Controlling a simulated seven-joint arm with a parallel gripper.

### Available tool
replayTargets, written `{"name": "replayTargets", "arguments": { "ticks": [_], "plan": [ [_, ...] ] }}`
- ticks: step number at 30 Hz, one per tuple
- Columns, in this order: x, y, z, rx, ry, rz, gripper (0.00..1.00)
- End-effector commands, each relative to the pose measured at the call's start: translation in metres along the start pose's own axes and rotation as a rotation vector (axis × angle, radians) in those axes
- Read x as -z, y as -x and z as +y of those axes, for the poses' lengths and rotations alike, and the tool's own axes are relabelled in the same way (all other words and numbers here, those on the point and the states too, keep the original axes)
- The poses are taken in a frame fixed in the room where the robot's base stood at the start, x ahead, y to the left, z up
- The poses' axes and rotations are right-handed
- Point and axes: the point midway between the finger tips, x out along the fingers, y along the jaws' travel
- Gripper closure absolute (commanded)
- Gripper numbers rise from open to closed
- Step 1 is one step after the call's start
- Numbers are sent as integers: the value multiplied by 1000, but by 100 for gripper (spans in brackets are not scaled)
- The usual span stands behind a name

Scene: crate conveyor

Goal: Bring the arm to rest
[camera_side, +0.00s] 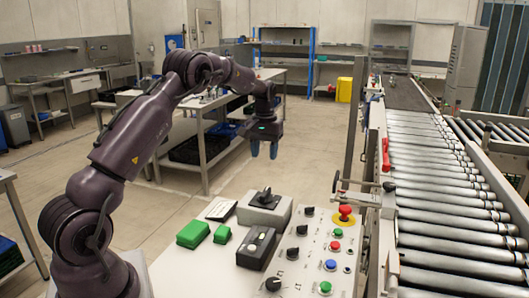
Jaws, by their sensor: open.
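My gripper (264,150) hangs in the air left of the roller conveyor (435,190), pointing down, with bluish fingertips. It is open and nothing shows between its fingers. My arm reaches up from the lower left, bends at the top and comes down to the gripper. The gripper is apart from the control table (183,272) below it.
The table bears green blocks (193,233), a joystick box (264,209), a black box (256,247) and a button panel (318,255) with a red emergency button (345,212). A workbench (205,130) stands behind the gripper. Open floor lies between bench and conveyor.

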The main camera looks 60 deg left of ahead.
Motion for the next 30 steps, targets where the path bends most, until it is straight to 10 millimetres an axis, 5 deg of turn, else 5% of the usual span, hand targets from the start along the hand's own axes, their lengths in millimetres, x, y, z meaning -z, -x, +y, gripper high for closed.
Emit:
{"name": "replayTargets", "arguments": {
  "ticks": [8, 14, 20, 30],
  "plan": [
    [2, 0, 0, 0, -9, 11, 54],
    [-28, -16, -5, 13, -40, -37, 54],
    [-90, 26, 18, -8, -153, -2, 54],
    [-230, 93, 49, -62, -420, 138, 54]
  ]
}}
